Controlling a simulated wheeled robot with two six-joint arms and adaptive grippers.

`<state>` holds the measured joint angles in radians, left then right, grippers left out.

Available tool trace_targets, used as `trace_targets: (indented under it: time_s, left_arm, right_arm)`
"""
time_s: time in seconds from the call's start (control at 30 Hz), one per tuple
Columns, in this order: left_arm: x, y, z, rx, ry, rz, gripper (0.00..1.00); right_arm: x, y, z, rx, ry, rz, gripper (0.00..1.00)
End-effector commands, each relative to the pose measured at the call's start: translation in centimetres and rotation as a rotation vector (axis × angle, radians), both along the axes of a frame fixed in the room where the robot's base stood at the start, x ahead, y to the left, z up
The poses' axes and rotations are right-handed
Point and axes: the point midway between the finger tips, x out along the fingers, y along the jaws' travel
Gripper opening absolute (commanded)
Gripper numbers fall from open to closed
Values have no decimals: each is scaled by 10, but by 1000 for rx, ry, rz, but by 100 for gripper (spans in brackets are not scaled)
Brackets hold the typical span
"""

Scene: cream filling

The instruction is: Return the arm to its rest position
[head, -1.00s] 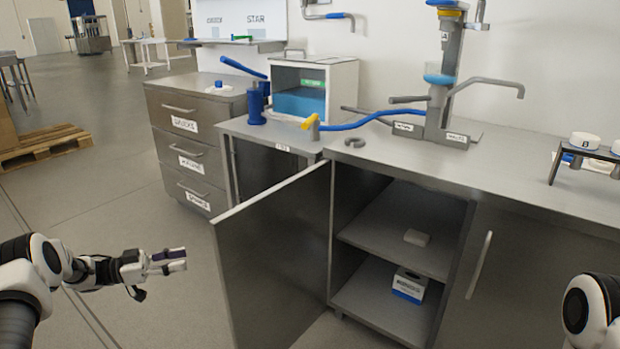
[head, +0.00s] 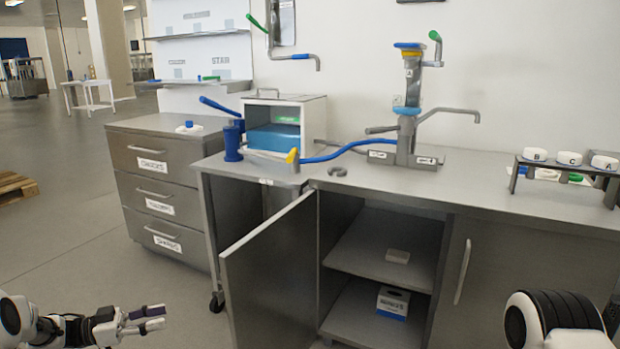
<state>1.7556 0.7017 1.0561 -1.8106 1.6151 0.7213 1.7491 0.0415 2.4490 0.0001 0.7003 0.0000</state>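My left gripper (head: 146,319) shows at the lower left of the head view, in front of the drawer unit and left of the open cabinet door. Its two fingers look parted with nothing between them. It is clear of the furniture. My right arm (head: 552,325) shows only as a white and black link at the lower right. The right gripper is outside the picture.
The open cabinet door (head: 275,275) sticks out toward me, right of my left gripper. A filling machine (head: 405,140) stands on the counter (head: 470,185). A drawer unit (head: 165,195) is at left.

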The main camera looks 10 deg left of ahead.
Motion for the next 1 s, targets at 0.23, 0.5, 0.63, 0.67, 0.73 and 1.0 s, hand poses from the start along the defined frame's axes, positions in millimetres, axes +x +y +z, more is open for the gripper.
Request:
trace_targets:
  time_s: [0.23, 0.5, 0.63, 0.67, 0.73, 1.0]
  left_arm:
    - [10, -103, -21, -141, 146, 9, 39]
    - [-50, -242, -135, -90, 623, 373, 39]
    - [-143, -247, -199, 163, 903, 592, 39]
    - [-164, -244, -208, 223, 955, 629, 39]
    - [-210, -232, -222, 352, 1060, 702, 39]
    - [-349, -179, -225, 745, 1366, 870, 39]
  right_arm:
    - [0, 0, 1, 0, 0, 2, 40]
    - [0, 0, 0, 0, 0, 2, 40]
    - [0, 0, 1, 0, 0, 1, 40]
    - [0, 0, 1, 0, 0, 1, 40]
    - [0, 0, 1, 0, 0, 1, 40]
    - [0, 0, 1, 0, 0, 2, 40]
